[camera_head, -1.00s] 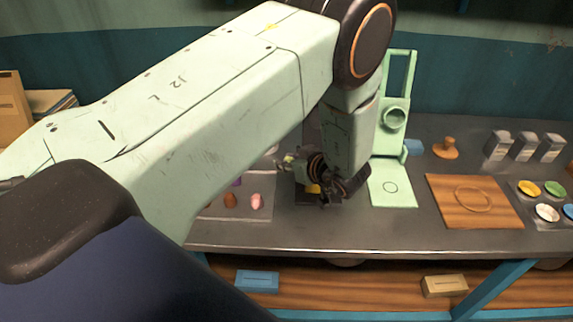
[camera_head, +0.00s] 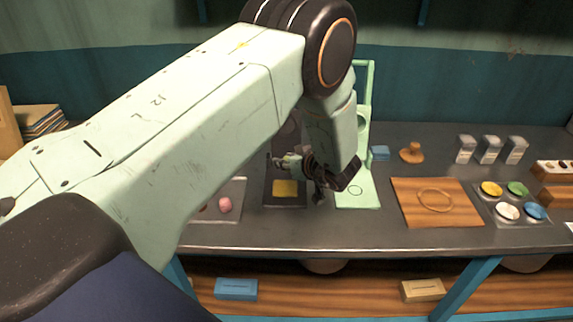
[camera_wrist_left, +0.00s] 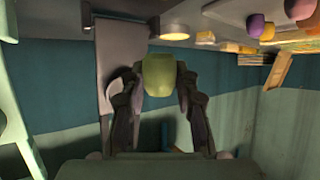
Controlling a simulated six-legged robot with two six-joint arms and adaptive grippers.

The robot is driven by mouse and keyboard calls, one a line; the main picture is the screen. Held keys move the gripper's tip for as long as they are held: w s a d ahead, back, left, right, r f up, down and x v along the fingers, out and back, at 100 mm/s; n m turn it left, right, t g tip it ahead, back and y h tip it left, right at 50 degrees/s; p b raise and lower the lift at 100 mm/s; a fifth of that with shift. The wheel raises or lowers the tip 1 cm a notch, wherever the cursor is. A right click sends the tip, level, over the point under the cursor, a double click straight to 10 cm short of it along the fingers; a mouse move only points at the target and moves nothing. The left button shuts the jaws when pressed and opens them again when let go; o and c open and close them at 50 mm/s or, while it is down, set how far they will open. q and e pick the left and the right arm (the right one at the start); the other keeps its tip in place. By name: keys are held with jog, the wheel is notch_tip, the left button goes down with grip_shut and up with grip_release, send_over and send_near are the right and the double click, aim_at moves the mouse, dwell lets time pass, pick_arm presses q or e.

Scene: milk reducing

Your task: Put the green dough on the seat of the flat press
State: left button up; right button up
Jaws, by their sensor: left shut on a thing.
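In the left wrist view a rounded olive-green dough lump (camera_wrist_left: 158,76) sits between the fingers of my left gripper, which is shut on it. In the head view my left gripper (camera_head: 322,196) hangs low over the table, between a dark plate with a yellow pad (camera_head: 286,189) and a pale green upright stand. The stand's flat base (camera_head: 366,199) carries a circle mark, and its frame (camera_head: 370,95) is partly hidden behind my arm. I cannot tell for sure which of these two is the flat press. The dough is not clear in the head view. My right gripper is out of view.
A wooden board (camera_head: 405,214) with a ring mark lies right of the stand. A tray with several coloured cups (camera_head: 507,211) is beyond it. A grey tray holding a pink lump (camera_head: 225,205) is at left. Grey boxes (camera_head: 490,150) stand behind. The table's front strip is clear.

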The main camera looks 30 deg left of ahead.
aim_at(286, 189)
pick_arm(q)
jog(key=shift+s+a+f, duration=0.15)
jog(key=shift+a+f, duration=0.25)
jog(key=shift+a, duration=0.05)
jog(key=shift+f+b, duration=0.3)
jog(key=shift+b, duration=0.2)
jog(key=shift+w+d+f+b, duration=0.1)
jog(key=shift+d+f+b, duration=0.05)
jog(key=shift+f+b, duration=0.4)
jog(key=shift+w+d+f+b, duration=0.1)
jog(key=shift+f+b, duration=0.3)
jog(key=shift+f, duration=0.1)
jog(key=shift+f+b, duration=0.3)
jog(key=shift+s+a+f+b, duration=0.1)
jog(key=shift+a+f+b, duration=0.05)
jog(key=shift+f+b, duration=0.35)
jog(key=shift+s+a+f+b, duration=0.1)
jog(key=shift+f+b, duration=0.15)
jog(key=shift+f, duration=0.3)
jog(key=shift+w+d+f, duration=0.2)
jog(key=shift+d+f, duration=0.05)
jog(key=shift+f, duration=0.15)
jog(key=shift+s+a, duration=0.15)
jog(key=shift+a, duration=0.05)
jog(key=shift+d+f, duration=0.1)
jog(key=shift+d, duration=0.15)
